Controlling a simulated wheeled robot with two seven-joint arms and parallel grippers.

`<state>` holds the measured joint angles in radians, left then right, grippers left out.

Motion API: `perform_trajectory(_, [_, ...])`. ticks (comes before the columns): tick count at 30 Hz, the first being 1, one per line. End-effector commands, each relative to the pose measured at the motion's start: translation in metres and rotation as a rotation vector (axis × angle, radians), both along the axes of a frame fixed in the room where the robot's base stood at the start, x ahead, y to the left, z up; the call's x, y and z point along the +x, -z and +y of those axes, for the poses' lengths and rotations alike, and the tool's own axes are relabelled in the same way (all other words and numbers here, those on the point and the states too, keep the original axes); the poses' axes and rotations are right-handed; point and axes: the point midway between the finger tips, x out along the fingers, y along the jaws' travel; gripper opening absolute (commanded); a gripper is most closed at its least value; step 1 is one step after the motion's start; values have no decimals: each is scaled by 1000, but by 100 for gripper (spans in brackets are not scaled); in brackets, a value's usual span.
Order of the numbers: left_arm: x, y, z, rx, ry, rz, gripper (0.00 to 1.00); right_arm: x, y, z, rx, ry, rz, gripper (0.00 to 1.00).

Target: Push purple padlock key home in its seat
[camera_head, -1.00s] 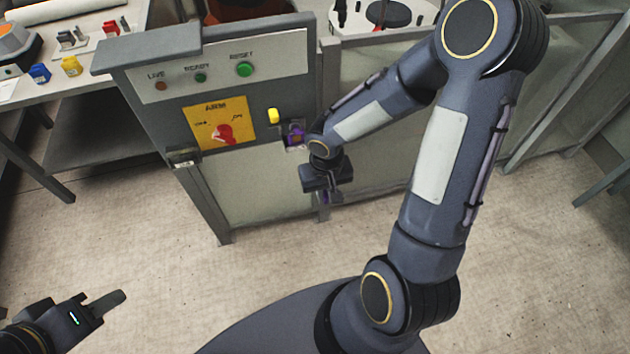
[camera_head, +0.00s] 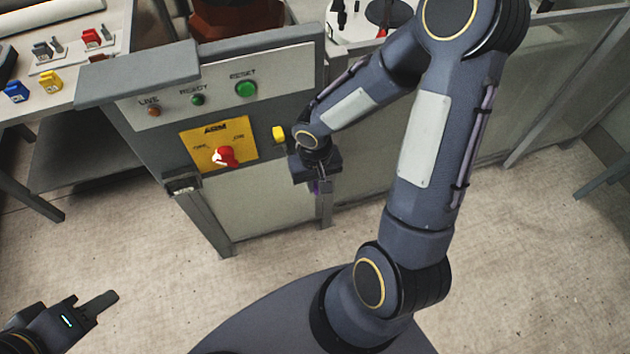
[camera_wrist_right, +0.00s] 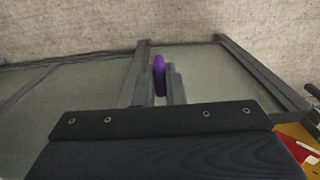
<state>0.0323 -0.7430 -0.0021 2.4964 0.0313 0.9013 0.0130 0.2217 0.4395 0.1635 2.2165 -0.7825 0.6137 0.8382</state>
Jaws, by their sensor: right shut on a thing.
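The purple padlock key (camera_wrist_right: 159,75) shows in the right wrist view as a narrow purple piece between the two fingers of my right gripper (camera_wrist_right: 162,84). That gripper is shut on it. My left gripper (camera_head: 98,304) is low at the left, over the floor and far from the panel.
A table (camera_head: 60,98) at upper left holds blue, yellow and red padlocks. The floor in front is clear.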

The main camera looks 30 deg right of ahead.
Motion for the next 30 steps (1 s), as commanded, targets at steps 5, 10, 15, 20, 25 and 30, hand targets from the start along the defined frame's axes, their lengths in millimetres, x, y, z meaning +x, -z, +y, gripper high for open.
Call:
perform_trajectory(5, [0, -6, 0, 0, 0, 0, 36, 10, -2, -2, 0, 0, 0, 0])
perform_trajectory(10, [0, -14, 0, 0, 0, 0, 36, 26, -2, -6, 1, 2, 1, 0])
perform_trajectory(15, [0, -20, 0, 0, 0, 0, 36, 41, -2, -9, 0, 0, 0, 0])
perform_trajectory(20, [0, -24, 0, 0, 0, 0, 36, 50, -1, -12, 0, 1, 0, 0])
perform_trajectory(25, [0, -25, 0, 0, 0, 0, 36, 55, 0, -13, 0, 0, 0, 0])
perform_trajectory(30, [0, -25, 0, 0, 0, 0, 36, 56, 0, -13, 0, 0, 0, 0])
